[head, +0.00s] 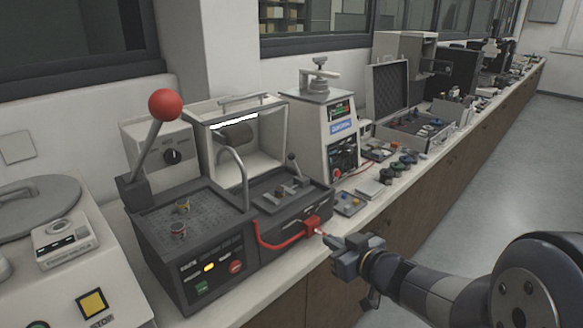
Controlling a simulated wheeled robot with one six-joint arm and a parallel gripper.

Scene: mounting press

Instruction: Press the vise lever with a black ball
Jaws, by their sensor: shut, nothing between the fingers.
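The vise lever (293,168) is a short thin lever with a small black ball on top. It stands tilted over the small vise on the right half of the dark cutting machine (215,269). My gripper (328,240) is shut and empty. It is in front of the machine's right front corner, lower in the picture and to the right of the lever. The fingertips appear close to a red part (313,224) on that corner; I cannot tell whether they touch it.
A large lever with a red ball (165,103) rises on the machine's left. A curved grey tube (241,172) stands left of the vise. A red guard bar (272,245) runs along the front. A white press (325,130) stands behind right. The floor at right is clear.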

